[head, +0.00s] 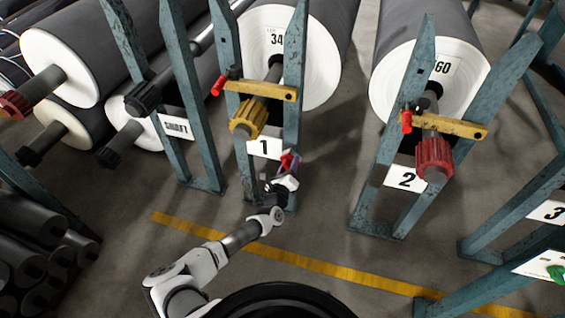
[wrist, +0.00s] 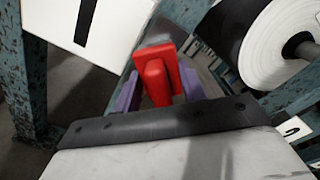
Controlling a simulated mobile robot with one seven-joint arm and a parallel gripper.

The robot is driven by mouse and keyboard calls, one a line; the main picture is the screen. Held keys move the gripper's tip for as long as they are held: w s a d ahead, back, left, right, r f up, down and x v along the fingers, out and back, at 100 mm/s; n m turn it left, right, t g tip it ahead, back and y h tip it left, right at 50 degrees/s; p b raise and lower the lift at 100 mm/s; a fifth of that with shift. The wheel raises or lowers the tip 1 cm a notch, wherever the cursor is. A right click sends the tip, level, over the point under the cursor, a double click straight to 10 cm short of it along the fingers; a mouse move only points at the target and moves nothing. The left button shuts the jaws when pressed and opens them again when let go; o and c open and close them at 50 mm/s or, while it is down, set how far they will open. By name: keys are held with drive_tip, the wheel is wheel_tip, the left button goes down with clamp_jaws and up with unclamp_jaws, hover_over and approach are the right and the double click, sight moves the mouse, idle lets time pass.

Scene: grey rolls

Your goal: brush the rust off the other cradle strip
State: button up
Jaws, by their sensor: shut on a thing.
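My gripper (head: 289,165) is low at the front of the stand marked 1, just right of its number plate (head: 264,148). In the wrist view its purple fingers (wrist: 156,90) are shut on a red block-shaped tool (wrist: 157,65). I cannot see bristles on it. The teal stand 1 (head: 292,118) has dark, worn patches on its uprights. The stand marked 2 (head: 416,75) has similar patches. I cannot make out a cradle strip or tell rust on one, and whether the tool touches the stand is unclear.
Grey rolls (head: 353,25) with white ends lie behind the stands. Yellow bars (head: 270,91) cross stands 1 and 2, with shaft ends (head: 434,155) sticking out towards me. A yellow line (head: 330,268) crosses the floor. Dark rolls (head: 30,215) are stacked at left. Floor between stands is clear.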

sight(281, 158)
drive_tip(key=shift+s+d, duration=0.15)
drive_tip(key=shift+d, duration=0.3)
drive_tip(key=shift+a+r+p, duration=0.1)
drive_tip(key=shift+r+p, duration=0.6)
drive_tip(key=shift+r, duration=0.2)
drive_tip(key=shift+w+a+f+b, duration=0.1)
drive_tip(key=shift+w+a+b, duration=0.1)
drive_tip(key=shift+a+b, duration=0.4)
drive_tip(key=shift+w+a+f+b, duration=0.1)
drive_tip(key=shift+w+a+b, duration=0.1)
drive_tip(key=shift+a+b, duration=0.4)
drive_tip(key=shift+w+a+b, duration=0.15)
drive_tip(key=shift+a+b, duration=0.2)
drive_tip(key=shift+a, duration=0.35)
drive_tip(key=shift+r, duration=0.15)
drive_tip(key=v, duration=0.6)
